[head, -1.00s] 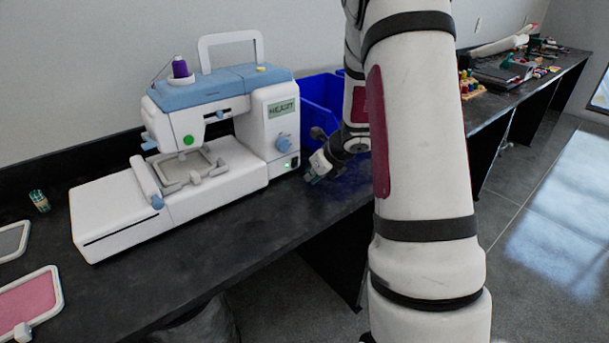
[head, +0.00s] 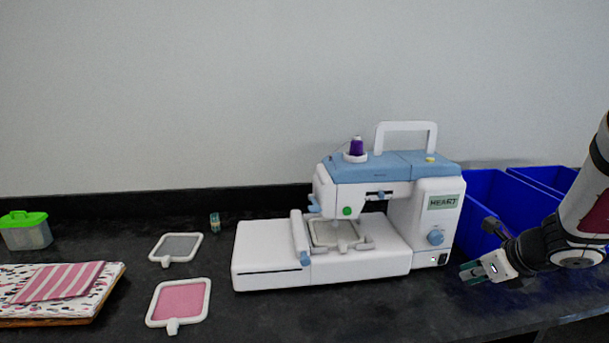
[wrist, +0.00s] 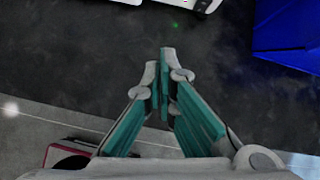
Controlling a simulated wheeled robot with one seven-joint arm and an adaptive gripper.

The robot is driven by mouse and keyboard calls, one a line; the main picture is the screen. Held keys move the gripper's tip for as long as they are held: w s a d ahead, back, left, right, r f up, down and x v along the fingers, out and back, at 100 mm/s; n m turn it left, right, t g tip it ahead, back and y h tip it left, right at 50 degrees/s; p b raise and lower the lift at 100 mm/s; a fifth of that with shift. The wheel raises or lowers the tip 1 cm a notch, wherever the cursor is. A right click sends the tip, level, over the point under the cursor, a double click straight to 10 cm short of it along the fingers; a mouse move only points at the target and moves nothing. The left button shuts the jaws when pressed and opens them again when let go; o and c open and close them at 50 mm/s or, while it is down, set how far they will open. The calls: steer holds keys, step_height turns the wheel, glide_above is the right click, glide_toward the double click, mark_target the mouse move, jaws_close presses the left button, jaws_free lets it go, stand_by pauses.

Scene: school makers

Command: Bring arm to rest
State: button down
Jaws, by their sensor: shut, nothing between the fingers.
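My gripper (head: 474,270) is at the right in the head view, beside the right end of the embroidery machine (head: 325,268) and in front of the blue bins. Its teal-lined fingers are shut and empty, low over the dark worktop. In the wrist view the closed fingers (wrist: 165,75) point toward the worktop, with the white edge of the machine (wrist: 190,4) above them. My arm comes in from the right edge of the head view.
Blue bins (head: 492,205) stand right behind my gripper. A pink hoop (head: 180,301), a grey hoop (head: 176,246), a small thread spool (head: 214,223), a green-lidded box (head: 25,232) and folded fabric (head: 62,282) lie left. The worktop's (head: 350,315) front strip is clear.

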steer(key=s+a+r+n+g+y+p, duration=0.1)
steer(key=s+a+r+n+y+p, duration=0.1)
steer(key=s+a+r+n, duration=0.5)
steer(key=s+a+r+n+g+y+p, duration=0.1)
steer(key=s+a+r+n+p, duration=0.15)
steer(key=a+r+n, duration=0.85)
steer(key=s+a+r+n+h+p, duration=0.1)
steer(key=s+r+n+h+p, duration=0.1)
steer(key=s+n, duration=0.5)
steer(key=s+a+r+n+g+h+p, duration=0.1)
steer(key=s+a+r+n+h+p, duration=0.1)
steer(key=s+n, duration=0.6)
steer(key=s+r, duration=0.1)
steer(key=s, duration=0.4)
steer(key=shift+a, duration=0.15)
steer(key=c, duration=2.4)
jaws_free()
steer(key=shift+r, duration=0.1)
